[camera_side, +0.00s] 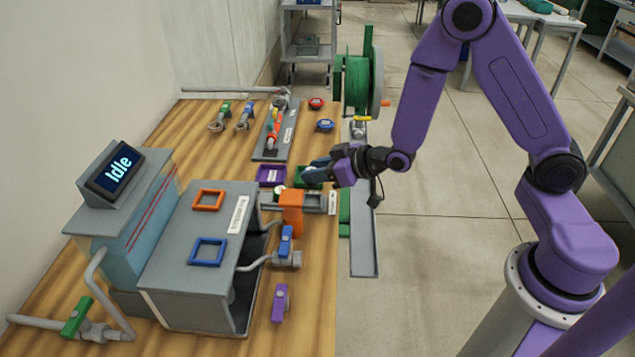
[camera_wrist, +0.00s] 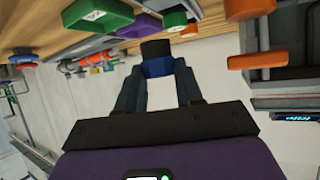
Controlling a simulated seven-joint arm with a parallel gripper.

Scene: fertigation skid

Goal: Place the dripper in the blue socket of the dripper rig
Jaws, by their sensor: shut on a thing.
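My gripper (camera_side: 318,168) is over the right edge of the wooden table, behind the orange clamp-like part. In the wrist view its two fingers (camera_wrist: 157,78) are shut on a small blue piece with a dark end (camera_wrist: 156,50), which seems to be the dripper. In the side view the held piece is too small to make out clearly. The dripper rig (camera_side: 178,280) is a grey box in front and to the left of my gripper. On its sloped top are a blue square socket (camera_side: 208,251) and an orange square socket (camera_side: 208,200). Both look empty.
A purple tray (camera_side: 271,176) and a green tray (camera_side: 308,178) lie near my gripper. The orange part (camera_side: 291,212) stands between it and the rig. Blue (camera_side: 286,242) and purple (camera_side: 280,303) valves sit right of the rig. A display box (camera_side: 115,172) reads "Idle".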

